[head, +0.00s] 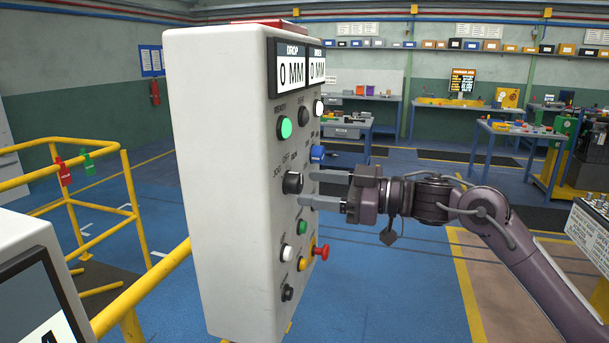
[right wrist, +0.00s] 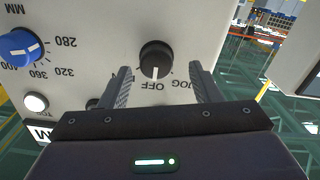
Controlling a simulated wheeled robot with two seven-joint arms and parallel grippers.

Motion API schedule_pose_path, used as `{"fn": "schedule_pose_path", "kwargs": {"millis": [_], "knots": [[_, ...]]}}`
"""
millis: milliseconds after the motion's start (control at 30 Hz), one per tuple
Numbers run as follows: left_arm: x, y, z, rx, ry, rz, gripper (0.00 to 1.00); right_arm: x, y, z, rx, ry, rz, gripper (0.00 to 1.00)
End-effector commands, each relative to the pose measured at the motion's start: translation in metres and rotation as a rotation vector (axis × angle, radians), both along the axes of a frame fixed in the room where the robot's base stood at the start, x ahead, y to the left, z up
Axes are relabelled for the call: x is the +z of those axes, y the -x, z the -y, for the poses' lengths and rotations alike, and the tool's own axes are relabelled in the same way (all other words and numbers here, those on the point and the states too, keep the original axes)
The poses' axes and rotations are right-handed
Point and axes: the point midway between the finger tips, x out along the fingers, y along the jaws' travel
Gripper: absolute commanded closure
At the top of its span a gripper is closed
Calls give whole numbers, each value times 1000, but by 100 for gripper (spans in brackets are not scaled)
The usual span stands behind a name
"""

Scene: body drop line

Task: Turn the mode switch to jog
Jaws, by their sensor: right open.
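The mode switch (head: 292,183) is a black round knob on the face of the white control box (head: 215,180), with JOG, OFF and RUN printed above it. In the right wrist view, which shows the panel upside down, the knob (right wrist: 156,60) has a white pointer line aimed at OFF. My right gripper (head: 308,188) is open and empty, facing the panel at the knob's height. In the right wrist view its two fingers (right wrist: 160,70) lie on either side of the knob with a gap on each side. My left gripper is out of view.
A green button (head: 285,128) and a blue knob (head: 317,153) sit above the switch. Smaller buttons and a red mushroom button (head: 321,252) sit below it. A yellow railing (head: 130,195) stands left of the box. The blue floor right of the box is open.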

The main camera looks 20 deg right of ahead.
Motion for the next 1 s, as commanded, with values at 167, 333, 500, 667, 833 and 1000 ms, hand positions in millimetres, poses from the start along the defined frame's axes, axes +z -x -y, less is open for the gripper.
{"fn": "schedule_pose_path", "kwargs": {"millis": [167,333,500,667,833,1000], "knots": [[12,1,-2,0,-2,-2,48,2,-12,-17,-1,-2,0,43],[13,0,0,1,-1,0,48,0,-16,-22,-2,-1,2,43],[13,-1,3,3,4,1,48,-1,-16,-22,-3,0,1,43],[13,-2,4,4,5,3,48,-1,-16,-22,-3,0,1,61],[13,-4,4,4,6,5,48,-1,-16,-22,-3,0,1,83],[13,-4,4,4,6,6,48,-1,-16,-21,-3,2,5,87]]}}
